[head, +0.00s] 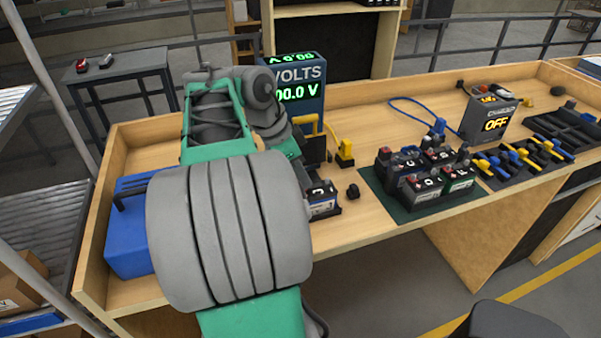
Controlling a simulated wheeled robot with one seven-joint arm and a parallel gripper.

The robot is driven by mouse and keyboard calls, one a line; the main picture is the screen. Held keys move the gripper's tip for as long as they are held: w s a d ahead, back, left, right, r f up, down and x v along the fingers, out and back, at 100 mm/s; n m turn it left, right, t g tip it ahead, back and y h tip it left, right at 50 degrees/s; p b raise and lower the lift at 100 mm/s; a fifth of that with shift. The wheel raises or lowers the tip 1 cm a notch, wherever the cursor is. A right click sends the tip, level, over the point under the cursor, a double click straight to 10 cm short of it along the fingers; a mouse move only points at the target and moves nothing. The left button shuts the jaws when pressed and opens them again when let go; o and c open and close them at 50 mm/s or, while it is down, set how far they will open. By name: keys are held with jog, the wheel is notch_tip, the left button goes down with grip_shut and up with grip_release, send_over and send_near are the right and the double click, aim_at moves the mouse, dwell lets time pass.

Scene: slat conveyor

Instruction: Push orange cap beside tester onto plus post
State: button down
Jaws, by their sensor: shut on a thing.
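The tester (301,88) stands at the back of the bench with a lit display reading 00.0 V. A dark battery (322,200) with a white label sits in front of it, partly hidden by my arm. My gripper (317,160) shows only in part as a dark shape above this battery, with its fingertips hidden. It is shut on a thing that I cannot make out. I cannot pick out the orange cap or the plus post. A yellow piece (344,152) stands to the right of my gripper, and a small black cap (353,191) lies on the bench.
A green mat (399,213) with several batteries lies to the right. Beyond are a black rack (497,181) of yellow and blue clamps and a box (490,117) reading OFF. Bare wood shows before the mat.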

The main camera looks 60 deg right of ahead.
jog(key=shift+f+b, duration=0.55)
jog(key=shift+f, duration=0.2)
jog(key=c, duration=1.1)
grip_release()
jog(key=shift+r, duration=0.1)
jog(key=p+v, duration=0.3)
jog(key=v, duration=0.4)
jog(key=shift+w+a+r, duration=0.1)
jog(key=shift+a+r, duration=0.05)
jog(key=shift+r, duration=0.2)
